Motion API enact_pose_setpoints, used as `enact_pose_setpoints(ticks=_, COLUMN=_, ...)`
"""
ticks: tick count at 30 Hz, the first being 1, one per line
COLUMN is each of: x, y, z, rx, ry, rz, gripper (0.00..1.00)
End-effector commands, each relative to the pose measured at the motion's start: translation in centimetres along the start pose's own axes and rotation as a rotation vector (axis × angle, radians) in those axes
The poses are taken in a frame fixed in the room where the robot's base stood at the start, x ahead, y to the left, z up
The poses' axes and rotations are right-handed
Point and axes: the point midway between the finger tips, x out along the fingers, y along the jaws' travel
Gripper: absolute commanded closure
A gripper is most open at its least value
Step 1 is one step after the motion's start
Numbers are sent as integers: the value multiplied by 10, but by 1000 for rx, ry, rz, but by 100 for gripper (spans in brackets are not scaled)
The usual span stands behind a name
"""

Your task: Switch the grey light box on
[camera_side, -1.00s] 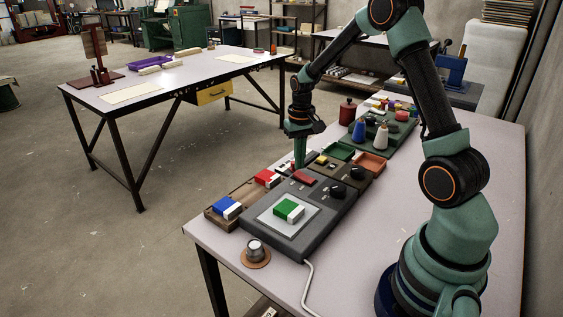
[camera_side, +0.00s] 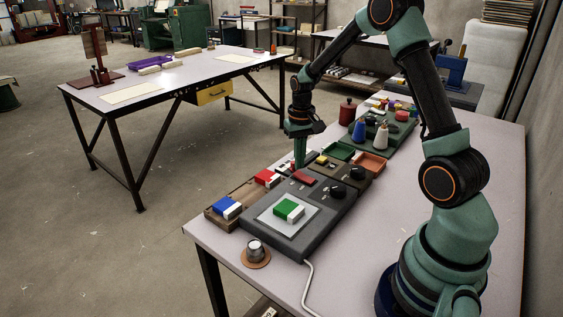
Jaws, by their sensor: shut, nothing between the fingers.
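The grey light box (camera_side: 322,228) lies on the near part of the work table. Its square light panel (camera_side: 271,224) looks pale and carries a green and white block (camera_side: 289,210). A red switch (camera_side: 304,178) and dark knobs (camera_side: 337,192) sit along its far side. My gripper (camera_side: 299,166) points down at the far left of the box, its tip right by the red switch. It is shut and empty. I cannot tell whether the tip touches the switch.
A wooden tray (camera_side: 214,217) with blue and red blocks stands left of the box. A metal cup on a coaster (camera_side: 256,253) is in front. Green and orange trays (camera_side: 371,161), bottles and a dark green board stand behind. The table's right side is clear up to my base.

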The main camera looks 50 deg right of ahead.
Motion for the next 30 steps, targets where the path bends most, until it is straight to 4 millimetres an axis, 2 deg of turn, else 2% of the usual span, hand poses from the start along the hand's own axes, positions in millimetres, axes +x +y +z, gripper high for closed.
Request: enact_pose_setpoints(ticks=30, x=13, y=0, z=0, rx=0, ry=0, rz=0, gripper=100)
